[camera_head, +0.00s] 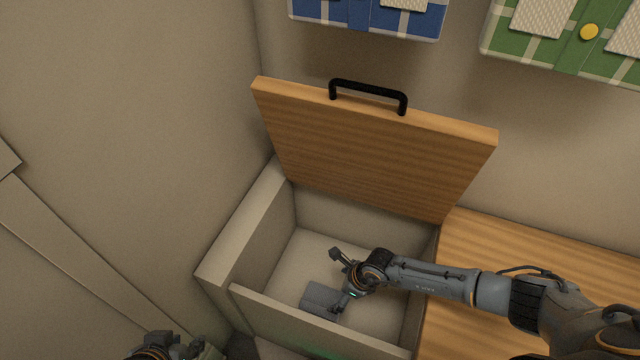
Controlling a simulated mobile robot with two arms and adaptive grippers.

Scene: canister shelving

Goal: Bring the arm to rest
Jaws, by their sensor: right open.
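My right arm (440,278) reaches in from the right across the wooden top and over an open bin. My right gripper (331,278) is open, with its fingers spread over the bin's pale floor. I see nothing held between the fingers. Part of my left arm's end (162,347) shows at the bottom left edge, outside the bin.
The bin (243,228) has pale walls around my right gripper. Its wooden lid (372,145) stands raised behind, with a black handle (368,88). A wooden surface (490,240) lies to the right. Blue (335,12) and green (565,52) cases are above.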

